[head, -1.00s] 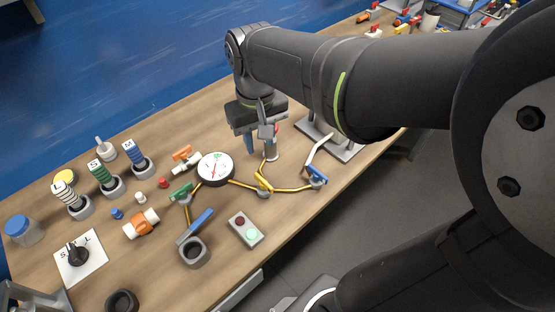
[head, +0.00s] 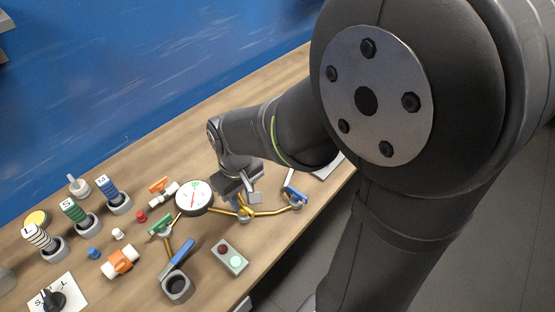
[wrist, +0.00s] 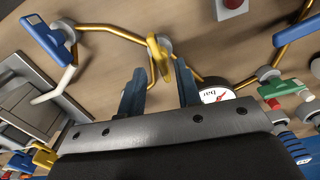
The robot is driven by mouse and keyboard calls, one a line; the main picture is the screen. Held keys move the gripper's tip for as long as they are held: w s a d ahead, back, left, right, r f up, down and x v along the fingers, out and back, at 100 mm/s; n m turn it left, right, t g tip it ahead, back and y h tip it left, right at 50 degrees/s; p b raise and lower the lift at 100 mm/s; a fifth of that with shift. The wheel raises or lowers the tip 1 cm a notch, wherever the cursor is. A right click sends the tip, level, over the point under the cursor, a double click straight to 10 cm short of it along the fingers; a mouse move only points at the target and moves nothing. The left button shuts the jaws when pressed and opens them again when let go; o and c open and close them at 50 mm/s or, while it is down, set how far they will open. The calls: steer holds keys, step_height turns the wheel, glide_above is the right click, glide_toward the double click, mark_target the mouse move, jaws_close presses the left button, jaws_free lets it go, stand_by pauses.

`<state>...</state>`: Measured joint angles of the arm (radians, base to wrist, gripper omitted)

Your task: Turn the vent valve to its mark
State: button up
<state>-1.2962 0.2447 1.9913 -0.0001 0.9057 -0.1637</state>
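A gold pipe line with coloured valve handles runs beside a round white gauge (head: 194,197). A yellow valve handle (wrist: 158,50) shows in the wrist view, just beyond and between my fingertips. My gripper (wrist: 160,72) is open and empty above it, fingers apart on either side. In the head view my gripper (head: 240,202) hides most of the yellow handle. A blue-handled valve (head: 295,195) stands to the right and a green-handled valve (head: 160,224) to the left. I cannot tell which is the vent valve, and no mark is legible.
A long blue lever on a grey cup (head: 177,285) and a box with red and green buttons (head: 230,257) stand in front. Orange-handled fittings (head: 120,261) and labelled striped cylinders (head: 73,212) stand at the left.

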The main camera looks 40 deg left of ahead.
mark_target(244, 208)
steer(key=shift+f, duration=1.5)
jaws_close()
steer(key=shift+n, duration=0.7)
jaws_free()
